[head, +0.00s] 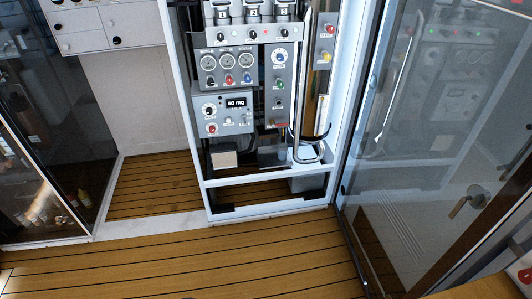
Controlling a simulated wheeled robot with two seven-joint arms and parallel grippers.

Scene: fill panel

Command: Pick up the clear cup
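In the head view, a small see-through, greyish vessel (271,156) appears to stand low in the white-framed panel cabinet, under the instrument modules. It is dim and small, and I cannot tell surely whether it is the clear cup. A bent metal tube (302,95) runs down just to its right. Neither of my grippers is in view.
The white-framed cabinet (265,216) holds gauges, knobs and a "60 mg" display (236,103). A beige box (223,157) sits low inside it. A glass door (420,150) with a handle stands at the right. The wooden floor (230,262) in front is clear.

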